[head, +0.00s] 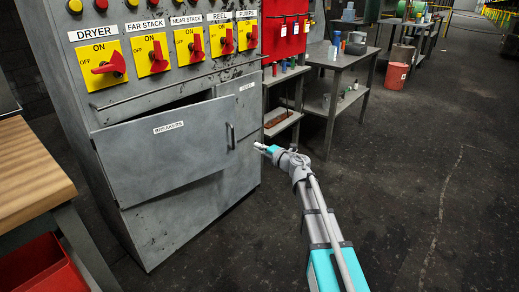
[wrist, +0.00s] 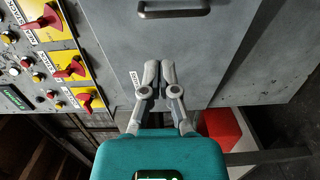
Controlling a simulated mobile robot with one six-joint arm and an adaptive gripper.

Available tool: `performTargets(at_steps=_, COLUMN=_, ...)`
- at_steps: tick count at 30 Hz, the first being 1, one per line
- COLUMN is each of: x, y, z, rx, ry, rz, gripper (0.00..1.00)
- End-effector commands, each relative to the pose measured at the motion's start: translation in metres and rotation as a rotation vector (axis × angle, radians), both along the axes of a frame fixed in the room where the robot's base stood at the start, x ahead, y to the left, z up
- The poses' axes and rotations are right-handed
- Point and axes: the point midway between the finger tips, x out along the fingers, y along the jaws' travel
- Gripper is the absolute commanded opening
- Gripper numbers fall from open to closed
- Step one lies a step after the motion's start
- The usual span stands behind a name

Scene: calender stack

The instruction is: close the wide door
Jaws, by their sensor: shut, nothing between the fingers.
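The wide door (head: 165,160) is a grey panel labelled BREAKERS on the front of the grey cabinet. It stands ajar, with a dark gap along its top edge. Its dark bar handle (head: 231,136) is near its right edge. In the wrist view the door (wrist: 195,45) fills the upper middle, with the handle (wrist: 173,10) at the top. My gripper (head: 261,147) is to the right of the handle in the head view. In the wrist view my gripper (wrist: 160,70) has its fingers together and empty, over the door's face; whether they touch it I cannot tell.
A narrower grey door (head: 247,110) is at the cabinet's right. Red switches on yellow plates (head: 107,65) line the panel above. A wooden-topped table (head: 30,170) with a red bin (head: 45,265) below stands at left.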

Motion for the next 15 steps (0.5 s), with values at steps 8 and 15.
performTargets(at_steps=8, x=0.032, y=0.032, z=-0.001, rx=0.0, ry=0.0, rz=0.003, gripper=0.0)
performTargets(at_steps=15, x=0.056, y=0.059, z=-0.001, rx=0.0, ry=0.0, rz=0.002, gripper=0.0)
